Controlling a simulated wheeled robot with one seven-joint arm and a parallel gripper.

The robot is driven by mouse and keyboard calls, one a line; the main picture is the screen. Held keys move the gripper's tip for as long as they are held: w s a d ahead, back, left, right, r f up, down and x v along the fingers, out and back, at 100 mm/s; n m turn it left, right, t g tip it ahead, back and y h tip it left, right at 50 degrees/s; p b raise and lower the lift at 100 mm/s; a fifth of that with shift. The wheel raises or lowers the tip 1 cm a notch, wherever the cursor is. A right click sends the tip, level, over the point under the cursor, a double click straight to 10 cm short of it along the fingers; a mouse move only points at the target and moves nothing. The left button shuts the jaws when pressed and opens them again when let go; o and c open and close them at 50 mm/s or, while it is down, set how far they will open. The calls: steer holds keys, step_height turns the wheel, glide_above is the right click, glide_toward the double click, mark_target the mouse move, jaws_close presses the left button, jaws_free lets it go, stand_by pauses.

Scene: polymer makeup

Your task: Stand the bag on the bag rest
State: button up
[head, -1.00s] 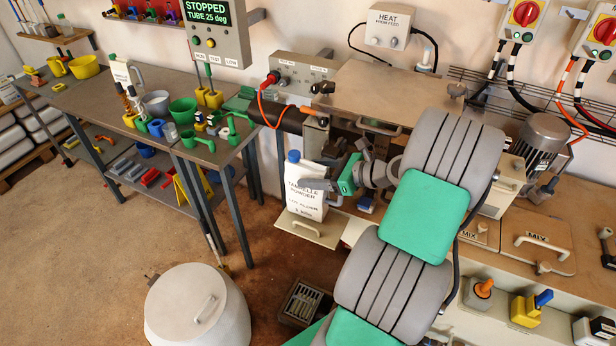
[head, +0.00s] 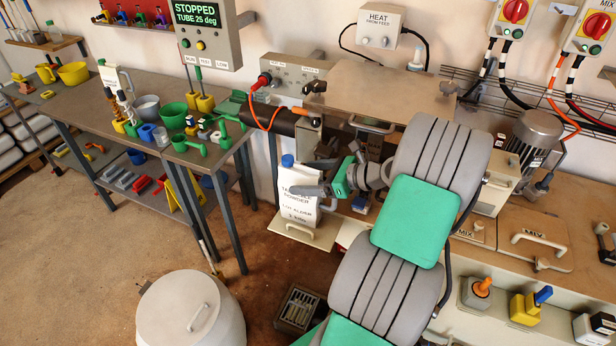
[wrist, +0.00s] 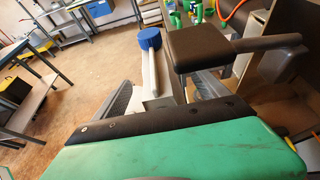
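The bag (head: 297,207) is white with printed lettering and a blue cap. It stands upright, or nearly so, over a small beige ledge (head: 322,240) that looks like the bag rest. Its base appears at the ledge, but I cannot tell whether it touches. My gripper (head: 315,190) reaches in from the right, with a grey finger across the bag's front. The gripper looks shut on the bag. The bag's rear side is hidden.
A machine with a tube (head: 275,118) and a flat beige top (head: 375,90) stands right behind the bag. A lidded grey drum (head: 190,310) is on the floor at the front. A cluttered workbench (head: 75,100) is at the left. Floor between them is open.

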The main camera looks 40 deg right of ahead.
mark_target(322, 177)
steer(key=v, duration=0.6)
steer(key=shift+s+d+r+b, duration=0.15)
steer(key=shift+s+b, duration=0.05)
steer(key=shift+b, duration=0.2)
steer(key=p+v, duration=0.5)
steer(key=shift+s+r, duration=0.1)
steer(key=shift+s, duration=0.15)
